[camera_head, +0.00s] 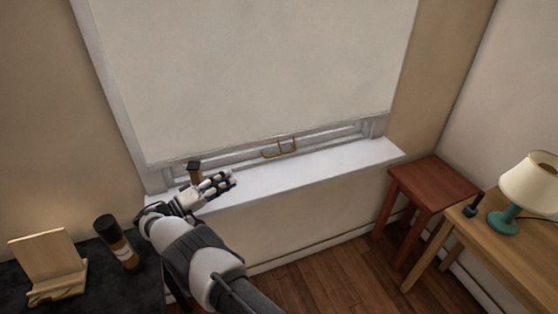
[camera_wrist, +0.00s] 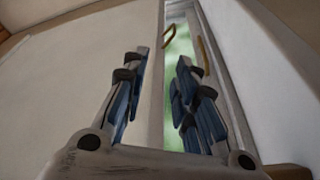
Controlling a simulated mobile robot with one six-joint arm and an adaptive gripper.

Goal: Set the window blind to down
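The cream window blind (camera_head: 265,70) covers most of the window, its lower edge a little above the sill. It also fills much of the wrist view (camera_wrist: 75,75). A brass loop (camera_wrist: 169,35) sits at the blind's lower edge, and a brass bar (camera_wrist: 203,56) is on the window frame beside it. In the head view the brass pieces (camera_head: 279,149) overlap near the blind's bottom middle. My gripper (camera_head: 232,178) is over the left part of the sill, left of and apart from the brass loop. Its fingers are open and empty in the wrist view (camera_wrist: 160,62).
A small brown object with a dark top (camera_head: 194,172) stands on the white sill (camera_head: 310,165), close behind my gripper. A dark bottle (camera_head: 117,242) and wooden stand (camera_head: 48,265) are at left. A red stool (camera_head: 432,185) and table with lamp (camera_head: 525,190) are at right.

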